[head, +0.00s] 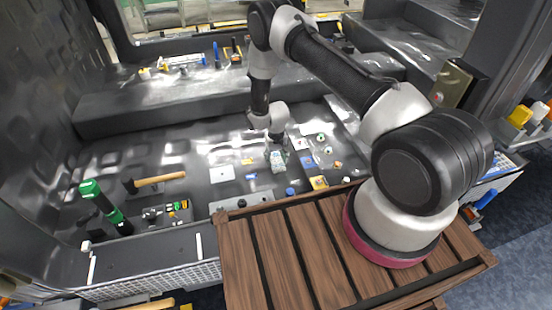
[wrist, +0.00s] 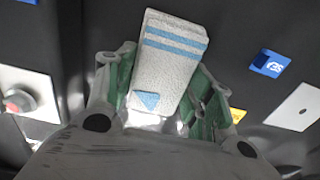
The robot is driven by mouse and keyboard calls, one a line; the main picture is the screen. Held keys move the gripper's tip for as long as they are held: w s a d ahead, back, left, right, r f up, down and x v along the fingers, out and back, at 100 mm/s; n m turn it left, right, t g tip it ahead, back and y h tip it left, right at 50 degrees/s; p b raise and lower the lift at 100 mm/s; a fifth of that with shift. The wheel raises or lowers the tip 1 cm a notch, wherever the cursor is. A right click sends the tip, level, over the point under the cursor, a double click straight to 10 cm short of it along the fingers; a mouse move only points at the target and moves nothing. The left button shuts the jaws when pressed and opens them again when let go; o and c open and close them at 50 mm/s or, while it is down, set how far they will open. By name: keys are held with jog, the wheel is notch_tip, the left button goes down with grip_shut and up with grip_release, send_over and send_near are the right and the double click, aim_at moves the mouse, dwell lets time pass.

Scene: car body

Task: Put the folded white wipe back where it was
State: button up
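The folded white wipe (wrist: 172,62) has blue stripes and a small blue triangle. In the wrist view it stands between the green-padded fingers of my gripper (wrist: 163,75), its left edge by the left finger and its right edge by the right one. My gripper looks shut on it, and the wipe's lower end is hidden between the fingers. In the head view my gripper (head: 276,150) points down over the dark car floor, with the pale wipe (head: 278,162) at its tip. I cannot tell whether the wipe touches the floor.
White plates, small coloured blocks and round parts lie around my gripper on the floor. A blue block (wrist: 270,63) and a white plate (wrist: 296,107) are right of it in the wrist view. A hammer (head: 155,180) and a green-handled tool (head: 106,206) lie at the left.

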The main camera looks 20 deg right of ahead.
jog(key=o, duration=0.5)
jog(key=shift+c, duration=0.2)
notch_tip(320, 180, up, 12)
notch_tip(320, 180, up, 21)
jog(key=t, duration=0.1)
send_over(276, 159)
jog(key=d, duration=0.4)
jog(key=s+d+r+t, duration=0.1)
jog(key=s+d+r, duration=0.15)
jog(key=r, duration=0.45)
jog(key=s+d+r, duration=0.1)
jog(key=s+r, duration=0.2)
jog(key=r, duration=0.4)
jog(key=s+d+r+t, duration=0.1)
jog(key=s+d+r, duration=0.2)
jog(key=s+r, duration=0.35)
jog(key=s+d+r, duration=0.2)
jog(key=s+r, duration=0.3)
jog(key=s, duration=0.2)
jog(key=s+d+r+t, duration=0.1)
jog(key=s+d+r, duration=0.1)
jog(key=s, duration=1.2)
jog(key=shift+s+d+r, duration=0.2)
jog(key=shift+s+r, duration=0.05)
jog(key=shift+r, duration=0.15)
